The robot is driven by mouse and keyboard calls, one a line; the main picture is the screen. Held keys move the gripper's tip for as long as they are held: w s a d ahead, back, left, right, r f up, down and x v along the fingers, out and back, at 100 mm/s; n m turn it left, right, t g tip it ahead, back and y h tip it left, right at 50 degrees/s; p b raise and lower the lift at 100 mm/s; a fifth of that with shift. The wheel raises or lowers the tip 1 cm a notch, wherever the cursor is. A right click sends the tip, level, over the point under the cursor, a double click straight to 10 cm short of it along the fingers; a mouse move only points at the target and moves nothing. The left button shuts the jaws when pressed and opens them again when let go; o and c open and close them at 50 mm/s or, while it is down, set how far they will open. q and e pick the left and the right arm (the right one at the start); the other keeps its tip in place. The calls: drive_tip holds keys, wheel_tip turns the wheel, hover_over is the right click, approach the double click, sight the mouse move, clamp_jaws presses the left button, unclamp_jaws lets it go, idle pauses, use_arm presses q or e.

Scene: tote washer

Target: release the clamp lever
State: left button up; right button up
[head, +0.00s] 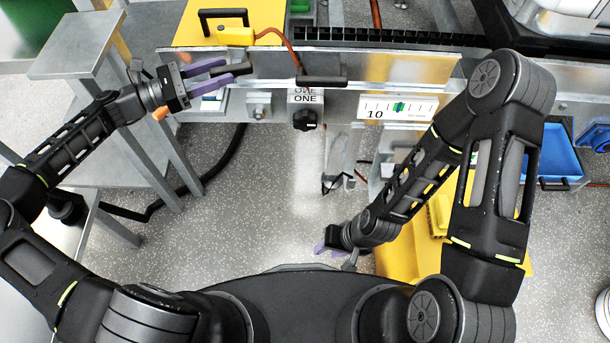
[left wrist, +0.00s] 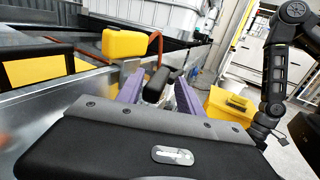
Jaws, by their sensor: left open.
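A short black handle (head: 241,69), which looks like the clamp lever, is at the front rail. My left gripper (head: 228,71) is open, with its purple fingers pointing right at the handle. In the left wrist view the black handle (left wrist: 157,83) shows between the two purple fingers (left wrist: 160,90); I cannot tell whether they touch it. The lever's base is partly hidden by the gripper. My right gripper (head: 335,246) hangs low over the floor, far from the handle, with purple fingertips partly seen; its opening is unclear.
A yellow block (head: 232,36) with an orange cable sits above the rail. A second black bar handle (head: 322,81) is on the rail to the right. Below are a black knob (head: 305,120) and a scale plate (head: 403,108). A grey metal table (head: 75,57) stands at left. Blue bins (head: 556,152) are at right.

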use_arm(q)
drive_tip(key=shift+s+n+t+y, duration=0.2)
drive_tip(key=shift+n+t+y, duration=0.1)
drive_tip(key=shift+n+t, duration=0.3)
drive_tip(key=s+n+t+y+p, duration=0.5)
drive_tip(key=s+n+t+y, duration=0.4)
drive_tip(key=y, duration=0.1)
drive_tip(key=s+d+f+m+g+h, duration=0.1)
drive_tip(key=s+d+f+m+g, duration=0.2)
drive_tip(key=d+f+m, duration=0.1)
drive_tip(key=s+d+f+m+g+h+b, duration=0.1)
drive_tip(key=s+d+f+m+g+h, duration=0.1)
drive_tip(key=d+f, duration=0.4)
drive_tip(key=s+d+f+m+g+h+b, duration=0.1)
drive_tip(key=s+d+f+m+g+h, duration=0.1)
drive_tip(key=s+d+f+m+g, duration=0.3)
drive_tip(key=d+f+m, duration=0.1)
drive_tip(key=d, duration=0.3)
drive_tip(key=shift+s+d+m, duration=0.15)
drive_tip(key=shift+s+m, duration=0.15)
drive_tip(key=shift+s, duration=0.05)
drive_tip(key=shift+f, duration=0.1)
